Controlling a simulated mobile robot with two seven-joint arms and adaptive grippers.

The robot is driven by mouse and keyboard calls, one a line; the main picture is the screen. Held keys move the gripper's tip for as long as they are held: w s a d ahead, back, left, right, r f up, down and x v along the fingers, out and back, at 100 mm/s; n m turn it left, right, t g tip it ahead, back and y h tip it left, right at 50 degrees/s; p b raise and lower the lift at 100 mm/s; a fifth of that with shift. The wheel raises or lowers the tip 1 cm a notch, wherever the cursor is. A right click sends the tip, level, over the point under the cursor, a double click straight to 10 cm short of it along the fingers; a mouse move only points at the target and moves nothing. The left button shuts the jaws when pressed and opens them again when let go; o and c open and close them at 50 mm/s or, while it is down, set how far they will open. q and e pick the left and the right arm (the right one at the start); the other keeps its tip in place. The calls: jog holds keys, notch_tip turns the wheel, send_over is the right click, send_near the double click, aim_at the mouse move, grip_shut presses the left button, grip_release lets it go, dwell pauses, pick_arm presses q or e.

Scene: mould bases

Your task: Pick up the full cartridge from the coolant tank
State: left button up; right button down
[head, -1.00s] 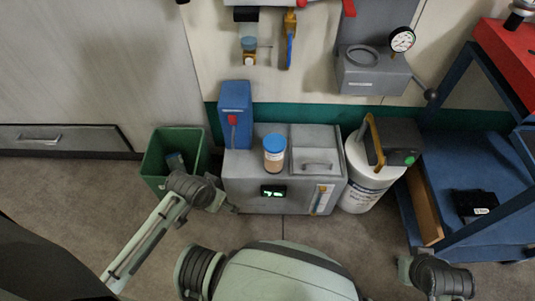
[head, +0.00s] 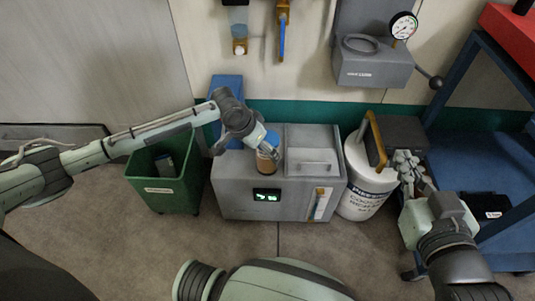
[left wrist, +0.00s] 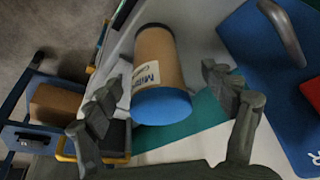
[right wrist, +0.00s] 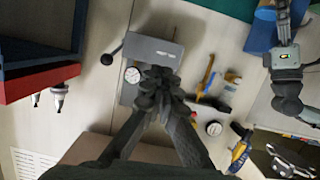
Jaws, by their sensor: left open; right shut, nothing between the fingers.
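The cartridge (head: 266,163), brown with a blue cap, stands on top of the grey coolant tank (head: 237,195). My left gripper (head: 264,142) is at its upper part and partly covers it. In the left wrist view the cartridge (left wrist: 160,65) shows a white label, with its blue cap towards the camera. The left gripper (left wrist: 165,108) is open there, one finger on each side of the cartridge, with gaps visible. My right gripper (head: 408,168) is shut and empty, beside the white drum (head: 365,190). It also shows in the right wrist view (right wrist: 157,80).
A green bin (head: 165,192) stands left of the tank. A blue box (head: 226,88) rises at the tank's back left. A blue trolley (head: 475,145) stands on the right. A grey wall unit with a gauge (head: 372,68) hangs above the drum.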

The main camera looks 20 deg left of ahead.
pick_arm(q)
jog(key=x, duration=0.1)
jog(key=b+x, duration=0.1)
jog(key=x, duration=0.3)
jog(key=shift+d+r+b, duration=0.1)
jog(key=shift+d+b, duration=0.15)
jog(key=shift+b, duration=0.05)
jog(key=shift+w, duration=0.1)
jog(key=c, duration=1.7)
pick_arm(e)
jog(key=a+r+t+y, duration=0.2)
jog(key=a+r+t, duration=0.1)
jog(key=r, duration=0.5)
jog(key=shift+s+a+t+y, duration=0.15)
jog(key=shift+a+t+y, duration=0.15)
jog(key=shift+t+y, duration=0.1)
